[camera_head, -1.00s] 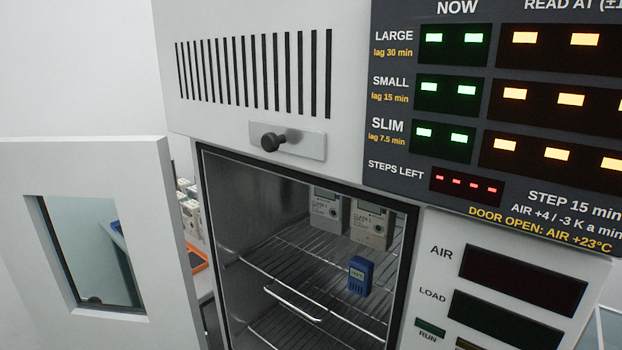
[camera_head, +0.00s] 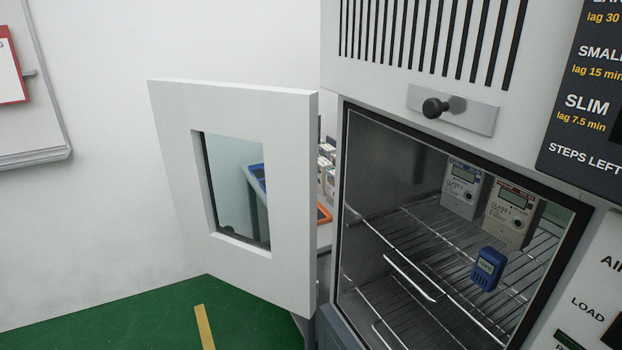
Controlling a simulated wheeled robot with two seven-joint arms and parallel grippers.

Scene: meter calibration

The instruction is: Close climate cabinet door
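The climate cabinet (camera_head: 378,270) stands at the right with its chamber uncovered. Its white door (camera_head: 285,180) stands wide open to the left of the opening; it has a dark-edged window (camera_head: 235,190). Inside, two grey-white meters (camera_head: 511,214) stand at the back of the wire shelf (camera_head: 420,238), and a small blue device (camera_head: 487,268) with a display sits in front of them. A black knob (camera_head: 434,108) is on a plate above the opening. Neither gripper shows in the view.
A table with several meters (camera_head: 327,165) and an orange tray (camera_head: 323,213) is partly hidden behind the door. A green floor (camera_head: 130,325) with a yellow stripe (camera_head: 204,326) lies clear at the lower left. A red-framed sheet (camera_head: 12,68) hangs on a wall board.

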